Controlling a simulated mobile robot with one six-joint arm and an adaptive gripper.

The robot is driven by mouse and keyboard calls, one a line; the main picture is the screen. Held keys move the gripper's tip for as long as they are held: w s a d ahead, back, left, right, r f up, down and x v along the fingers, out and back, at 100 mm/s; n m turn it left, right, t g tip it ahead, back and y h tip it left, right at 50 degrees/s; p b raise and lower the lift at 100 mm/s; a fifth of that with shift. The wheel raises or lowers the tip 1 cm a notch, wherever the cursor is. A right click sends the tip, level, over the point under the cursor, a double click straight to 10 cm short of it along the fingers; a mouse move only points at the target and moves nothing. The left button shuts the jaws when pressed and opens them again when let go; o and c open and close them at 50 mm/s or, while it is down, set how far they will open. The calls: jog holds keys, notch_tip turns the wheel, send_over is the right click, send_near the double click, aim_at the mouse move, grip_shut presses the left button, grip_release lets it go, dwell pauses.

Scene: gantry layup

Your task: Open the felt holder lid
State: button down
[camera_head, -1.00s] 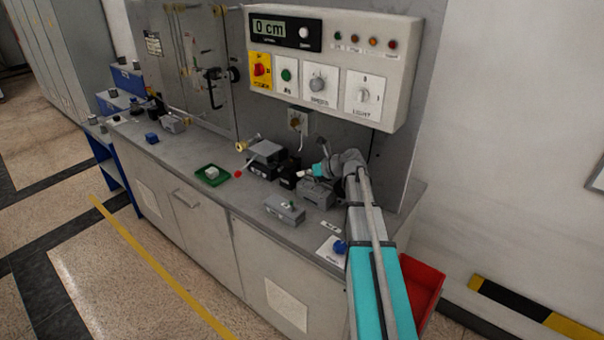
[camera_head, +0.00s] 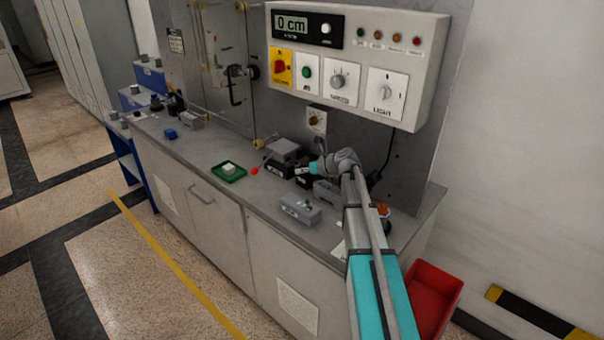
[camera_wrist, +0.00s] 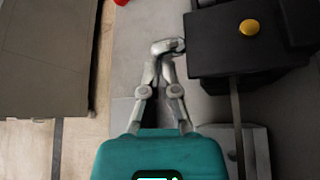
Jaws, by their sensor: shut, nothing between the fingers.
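My gripper (camera_wrist: 170,48) is shut and empty in the wrist view, its fingertips meeting close by the left edge of a black box (camera_wrist: 215,50) with a yellow button on top. I cannot tell whether they touch. In the head view, my gripper (camera_head: 301,171) is small, among dark boxes at the back of the bench. I cannot tell for sure which box is the felt holder. No raised lid shows clearly.
A grey-topped black unit (camera_head: 284,152) has a red-ball lever (camera_head: 254,171). A green tray (camera_head: 241,177) with a white block sits left of it. The control panel (camera_head: 427,52) hangs above. A red bin (camera_head: 441,290) stands right of the bench. The bench front between tray and grey box is clear.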

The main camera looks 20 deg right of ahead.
jog(key=shift+w+d+r+p, duration=0.15)
jog(key=shift+w+r+p, duration=0.1)
jog(key=shift+r+p, duration=0.2)
jog(key=shift+w+d+r+p, duration=0.2)
jog(key=shift+r+p, duration=0.15)
jog(key=shift+r, duration=0.3)
jog(key=shift+w+d+r+m+y+p, duration=0.15)
jog(key=shift+r+m+y+p, duration=0.1)
jog(key=shift+r+p, duration=0.2)
jog(key=shift+w+d+r+m+y+p, duration=0.15)
jog(key=shift+r+m+y+p, duration=0.15)
jog(key=shift+r, duration=0.2)
jog(key=shift+s+f, duration=0.15)
jog(key=shift+f, duration=0.05)
